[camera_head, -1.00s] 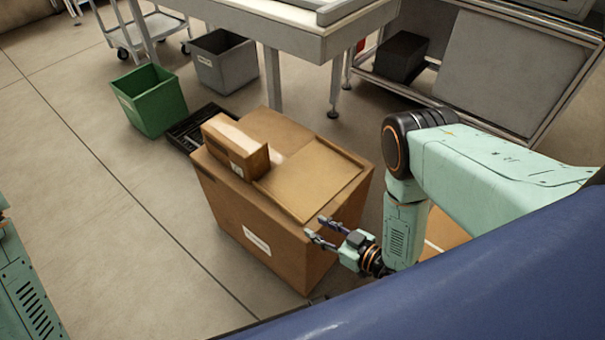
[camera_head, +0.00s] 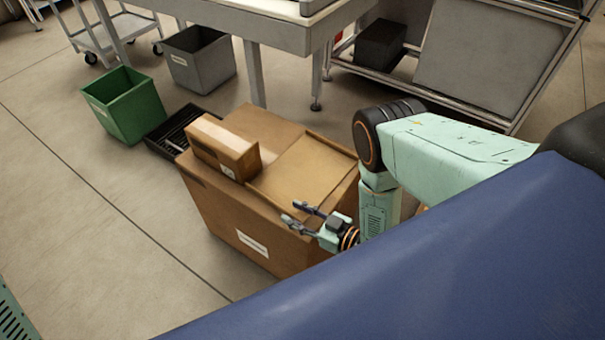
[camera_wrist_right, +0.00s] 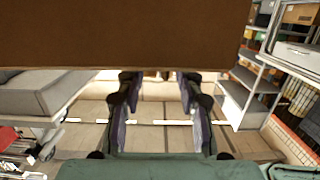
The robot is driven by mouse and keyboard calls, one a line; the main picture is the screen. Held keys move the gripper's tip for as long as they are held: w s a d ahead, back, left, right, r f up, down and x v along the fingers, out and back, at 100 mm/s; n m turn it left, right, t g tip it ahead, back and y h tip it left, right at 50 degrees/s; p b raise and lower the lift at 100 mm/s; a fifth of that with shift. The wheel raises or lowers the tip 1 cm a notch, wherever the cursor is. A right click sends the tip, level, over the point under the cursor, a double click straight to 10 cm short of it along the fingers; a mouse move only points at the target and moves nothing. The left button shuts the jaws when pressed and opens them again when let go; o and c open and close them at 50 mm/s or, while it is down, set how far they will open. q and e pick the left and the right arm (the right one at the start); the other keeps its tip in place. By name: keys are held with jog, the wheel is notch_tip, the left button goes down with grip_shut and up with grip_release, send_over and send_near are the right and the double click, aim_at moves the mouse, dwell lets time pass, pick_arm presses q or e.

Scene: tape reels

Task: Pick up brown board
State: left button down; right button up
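The brown board (camera_head: 305,168) is a thin flat panel lying on top of a large brown carton (camera_head: 225,220) in the head view. My right gripper (camera_head: 294,212) is open and empty, with its fingertips at the near right corner of the board and carton top; whether they touch is unclear. In the right wrist view the open fingers (camera_wrist_right: 160,112) have nothing between them. A broad brown surface (camera_wrist_right: 130,35) fills the top of that view; I cannot tell whether it is board or carton. My left gripper is out of view.
A small brown box (camera_head: 222,147) sits on the carton beside the board. A black crate (camera_head: 170,140), a green bin (camera_head: 125,105) and a grey bin (camera_head: 200,62) stand behind it. A table (camera_head: 262,35) is at the back. The floor on the left is clear.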

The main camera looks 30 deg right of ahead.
aim_at(288, 211)
jog(key=shift+w+a+f, duration=0.2)
jog(key=shift+w+f, duration=0.05)
jog(key=shift+w, duration=0.15)
jog(key=b+x, duration=0.2)
jog(key=x, duration=0.2)
jog(key=shift+f, duration=0.1)
jog(key=shift+c, duration=0.5)
grip_shut()
